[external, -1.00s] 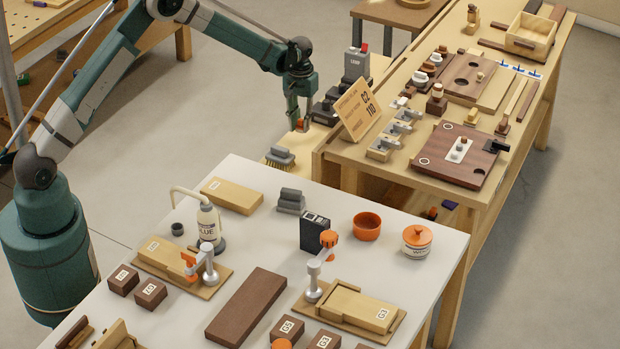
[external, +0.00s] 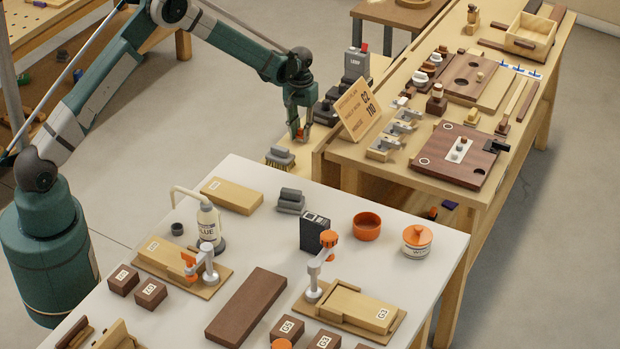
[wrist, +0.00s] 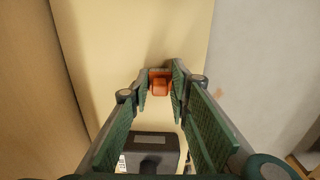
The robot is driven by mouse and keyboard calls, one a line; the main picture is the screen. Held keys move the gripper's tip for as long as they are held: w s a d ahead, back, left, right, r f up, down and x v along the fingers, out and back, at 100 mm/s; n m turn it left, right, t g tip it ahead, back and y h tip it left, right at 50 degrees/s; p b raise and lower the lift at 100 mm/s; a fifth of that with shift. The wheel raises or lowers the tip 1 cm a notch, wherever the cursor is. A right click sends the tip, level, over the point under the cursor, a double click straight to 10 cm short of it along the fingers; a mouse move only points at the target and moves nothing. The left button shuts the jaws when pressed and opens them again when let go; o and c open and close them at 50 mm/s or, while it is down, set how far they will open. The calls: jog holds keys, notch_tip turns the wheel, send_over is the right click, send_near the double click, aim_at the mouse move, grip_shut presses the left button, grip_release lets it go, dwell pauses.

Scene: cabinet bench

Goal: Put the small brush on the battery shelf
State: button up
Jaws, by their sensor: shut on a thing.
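My gripper (external: 299,138) is low over the pale battery shelf (external: 314,160) beside the long bench. Its fingers are closed on a small orange-red thing (wrist: 160,84), seen between the fingertips in the wrist view. Only one face of it shows, so I cannot tell whether it is the small brush or a part of it. A brush-like thing (external: 280,157) with a grey top and a bristly-looking side sits just below and left of the gripper. Dark batteries (external: 325,112) stand on the shelf behind the gripper; one dark block (wrist: 152,147) shows in the wrist view.
A tilted wooden sign (external: 356,110) stands close to the right of my gripper, on the bench edge. A grey charger-like box (external: 356,64) is behind. The white table (external: 245,240) in front holds a glue bottle (external: 209,222), clamps and blocks. Grey floor lies left.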

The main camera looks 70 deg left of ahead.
aim_at(301, 129)
jog(key=o, duration=0.7)
jog(key=shift+f, duration=0.1)
notch_tip(301, 129, up, 12)
jog(key=p, duration=0.3)
dwell(0.7)
jog(key=shift+r, duration=0.2)
